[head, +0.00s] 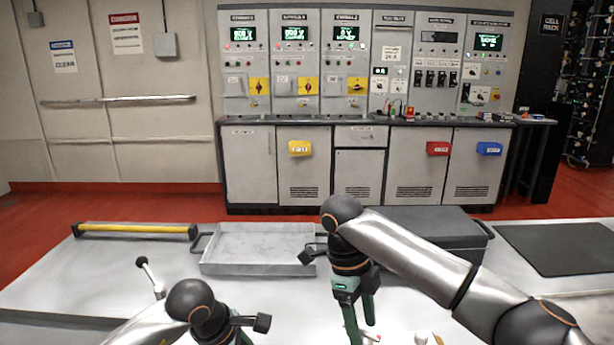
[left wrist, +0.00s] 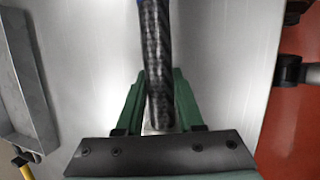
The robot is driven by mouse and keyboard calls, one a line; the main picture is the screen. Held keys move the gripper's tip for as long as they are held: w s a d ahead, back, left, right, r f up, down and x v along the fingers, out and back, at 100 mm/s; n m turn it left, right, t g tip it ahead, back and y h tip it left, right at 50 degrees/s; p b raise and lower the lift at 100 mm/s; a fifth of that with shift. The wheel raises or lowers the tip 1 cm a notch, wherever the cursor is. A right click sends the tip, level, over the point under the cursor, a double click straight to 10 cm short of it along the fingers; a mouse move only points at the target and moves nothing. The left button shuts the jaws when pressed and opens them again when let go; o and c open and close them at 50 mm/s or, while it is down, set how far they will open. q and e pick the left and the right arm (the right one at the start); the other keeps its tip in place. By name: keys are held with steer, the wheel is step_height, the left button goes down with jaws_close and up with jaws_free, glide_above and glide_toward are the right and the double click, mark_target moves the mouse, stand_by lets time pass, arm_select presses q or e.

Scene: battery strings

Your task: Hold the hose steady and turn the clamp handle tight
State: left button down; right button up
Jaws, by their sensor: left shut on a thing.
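In the left wrist view my left gripper (left wrist: 160,82) is shut on a dark, woven-looking hose (left wrist: 155,35), which runs from the top edge down between the green fingers. In the head view the left gripper is mostly cut off at the bottom edge, and the hose is hidden. My right gripper (head: 362,328) points down over the bench, its green fingers apart. A black-knobbed lever (head: 148,272) stands on the bench at the left.
A grey tray (head: 258,267) and a dark case (head: 425,226) lie behind the grippers. A yellow bar (head: 135,229) lies at the bench's back left, a black mat (head: 560,247) at the right. Control cabinets (head: 375,165) stand beyond the red floor. The bench's left front is mostly clear.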

mark_target(362, 330)
steer(key=shift+r, duration=3.05)
